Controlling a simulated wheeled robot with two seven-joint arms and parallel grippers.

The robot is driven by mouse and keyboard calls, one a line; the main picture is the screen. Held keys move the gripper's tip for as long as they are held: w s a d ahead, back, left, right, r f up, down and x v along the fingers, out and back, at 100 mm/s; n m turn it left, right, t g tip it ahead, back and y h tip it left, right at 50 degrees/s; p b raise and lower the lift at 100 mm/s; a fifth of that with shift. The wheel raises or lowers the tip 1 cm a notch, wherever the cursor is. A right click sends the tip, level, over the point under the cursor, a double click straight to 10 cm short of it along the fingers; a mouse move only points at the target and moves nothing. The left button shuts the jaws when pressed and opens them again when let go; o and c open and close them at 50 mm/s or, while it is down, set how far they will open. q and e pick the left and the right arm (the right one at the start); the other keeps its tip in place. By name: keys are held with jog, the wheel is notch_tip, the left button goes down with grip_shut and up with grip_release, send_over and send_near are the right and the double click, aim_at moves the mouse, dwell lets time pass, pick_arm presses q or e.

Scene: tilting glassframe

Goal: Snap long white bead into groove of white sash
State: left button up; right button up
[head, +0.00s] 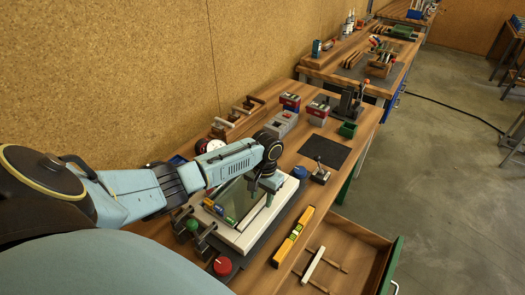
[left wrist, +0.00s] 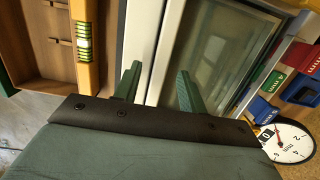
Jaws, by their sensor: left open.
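The white sash (head: 235,238) lies flat on the bench around a glass pane (head: 236,201). In the left wrist view its white edge (left wrist: 171,50) runs between and beyond my fingers, with a narrow dark line along it. A long white bar (head: 313,265), which looks like the bead, lies across wooden rests in the open drawer. My left gripper (head: 266,194) is open above the sash's far right part; its green fingers (left wrist: 158,85) stand apart, and I see nothing gripped. Whether they touch the sash cannot be told. My right gripper is out of view.
A yellow spirit level (head: 293,236) lies between sash and open drawer (head: 350,245). A red knob (head: 222,266) and dark clamps (head: 183,222) stand near the sash. A dial gauge (left wrist: 287,140) is close by. A dark mat (head: 325,151) farther along is clear.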

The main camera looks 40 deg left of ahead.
aim_at(265, 199)
pick_arm(q)
notch_tip(265, 199, up, 13)
jog(key=w, duration=0.1)
jog(key=shift+w+b, duration=0.3)
jog(key=shift+b, duration=0.05)
jog(key=shift+a+f, duration=0.1)
dwell(0.4)
jog(key=f, duration=0.4)
jog(key=s+f, duration=0.1)
jog(key=f, duration=0.3)
jog(key=f+p, duration=0.1)
jog(key=f, duration=0.4)
jog(key=shift+s+f, duration=0.1)
jog(key=shift+s, duration=0.25)
jog(key=shift+f+b, duration=0.3)
jog(key=shift+f, duration=0.15)
jog(key=shift+r, duration=0.1)
